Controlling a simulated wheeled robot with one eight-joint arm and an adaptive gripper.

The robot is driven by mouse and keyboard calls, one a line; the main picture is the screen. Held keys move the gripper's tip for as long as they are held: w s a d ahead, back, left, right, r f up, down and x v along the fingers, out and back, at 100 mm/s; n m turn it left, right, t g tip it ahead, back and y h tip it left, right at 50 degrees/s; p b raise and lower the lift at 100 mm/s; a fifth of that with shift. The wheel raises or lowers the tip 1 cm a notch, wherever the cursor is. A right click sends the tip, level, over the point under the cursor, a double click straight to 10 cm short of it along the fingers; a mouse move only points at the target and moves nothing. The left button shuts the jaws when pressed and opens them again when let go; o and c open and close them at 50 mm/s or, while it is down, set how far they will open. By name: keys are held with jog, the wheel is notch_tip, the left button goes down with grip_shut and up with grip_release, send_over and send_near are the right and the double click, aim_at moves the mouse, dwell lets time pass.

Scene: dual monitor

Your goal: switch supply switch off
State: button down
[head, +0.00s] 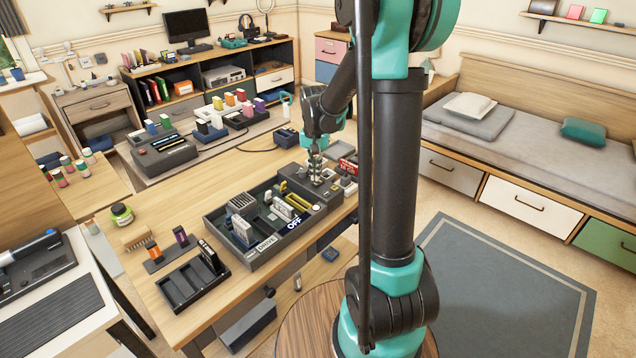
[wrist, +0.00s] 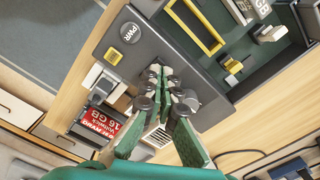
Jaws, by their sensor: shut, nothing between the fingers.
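A dark panel (head: 338,188) joins the right end of an open case on the wooden table. In the wrist view the panel (wrist: 105,42) carries a round PWR marking (wrist: 130,33). My gripper (head: 316,181) points down over this panel. In the wrist view my gripper (wrist: 166,96) has its green fingers with dark round joints brought together, with nothing seen held. The fingers cover part of the panel and its small controls. I cannot make out which control is the supply switch, its position, or whether the fingertips touch it.
The case (head: 228,238) holds cards and a yellow frame, with OFF and DRIVE labels in front. A red 16 GB package (wrist: 98,127) lies beside the panel. A black slotted tray (head: 190,290) is at the table's front left. Bare tabletop (head: 200,200) lies behind the case.

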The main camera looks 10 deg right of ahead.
aim_at(315, 183)
jog(key=shift+f, duration=1)
dwell(0.8)
jog(key=shift+r, duration=3.5)
